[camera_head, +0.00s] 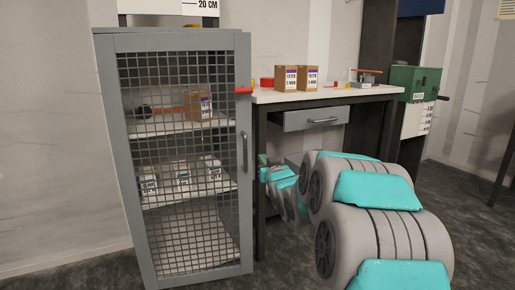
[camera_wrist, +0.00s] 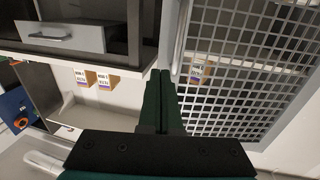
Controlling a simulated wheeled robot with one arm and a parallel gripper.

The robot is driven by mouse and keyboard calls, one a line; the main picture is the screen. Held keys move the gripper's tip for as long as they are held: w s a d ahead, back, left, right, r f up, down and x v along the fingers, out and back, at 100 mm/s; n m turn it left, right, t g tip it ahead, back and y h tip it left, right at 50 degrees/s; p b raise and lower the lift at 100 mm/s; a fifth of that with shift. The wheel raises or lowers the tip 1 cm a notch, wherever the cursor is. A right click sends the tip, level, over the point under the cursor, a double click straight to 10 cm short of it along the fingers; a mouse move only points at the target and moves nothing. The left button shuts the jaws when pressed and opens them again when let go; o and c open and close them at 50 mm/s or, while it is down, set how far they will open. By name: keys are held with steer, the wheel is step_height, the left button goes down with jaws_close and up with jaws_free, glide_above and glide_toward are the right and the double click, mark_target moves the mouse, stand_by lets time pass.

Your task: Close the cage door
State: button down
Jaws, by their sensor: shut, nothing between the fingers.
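The cage (camera_head: 170,36) is a tall grey cabinet on the left in the head view. Its mesh door (camera_head: 233,215) covers the front and looks about flush; I cannot tell whether a small gap remains. A vertical handle (camera_head: 244,152) sits at the right edge, below a red lever (camera_head: 243,90). My gripper (camera_head: 263,160) is just right of that edge, partly hidden by my arm. In the wrist view, tilted strongly, my gripper (camera_wrist: 160,73) has its dark green fingers together and empty, beside the door's grey frame (camera_wrist: 180,35). Contact cannot be made out.
A bench (camera_head: 330,95) with a drawer (camera_head: 316,118) stands right of the cage, holding two cartons (camera_head: 297,78) and small items. A green device (camera_head: 414,82) is at its right end. Shelves inside the cage hold a carton (camera_head: 198,106) and white containers (camera_head: 182,174). Dark floor lies in front.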

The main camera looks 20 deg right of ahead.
mark_target(251, 142)
steer(key=w, duration=0.4)
steer(key=w+d, duration=0.1)
steer(key=w, duration=0.4)
steer(key=w+d+p, duration=0.1)
steer(key=w, duration=0.3)
steer(key=shift+w+d, duration=0.2)
